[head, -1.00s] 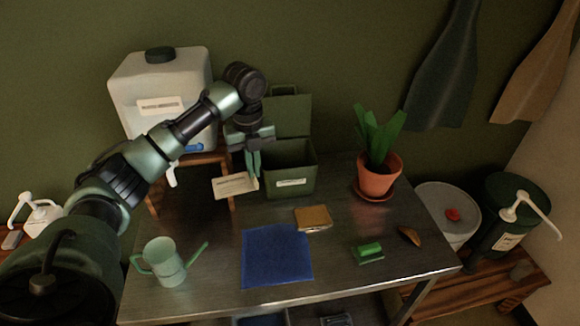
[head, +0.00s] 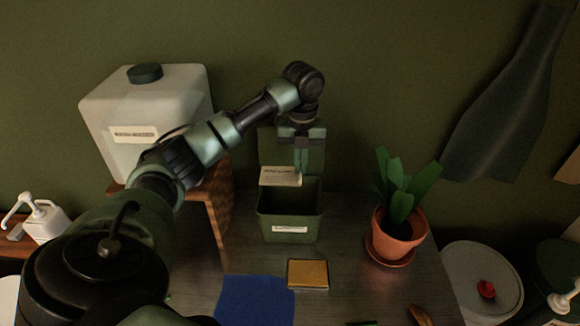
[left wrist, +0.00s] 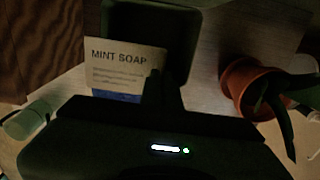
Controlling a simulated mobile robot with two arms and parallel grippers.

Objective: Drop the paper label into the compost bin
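The paper label (head: 278,176) is a small cream card with dark print. My left gripper (head: 301,172) is shut on its right edge and holds it above the back left part of the compost bin's opening. The compost bin (head: 306,230) is a dark green box with a white tag on its front and its lid raised behind. In the left wrist view, the label (left wrist: 120,58) reads "MINT SOAP" and sits beside the fingers (left wrist: 160,92), with the dark bin (left wrist: 150,20) behind it. My right gripper is not in view.
A potted plant (head: 400,238) stands right of the bin. A white jug (head: 140,110) sits on a wooden stand at left. A yellow-brown pad (head: 308,274) and a blue cloth (head: 255,300) lie in front of the bin. A white bucket (head: 478,275) is at the right.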

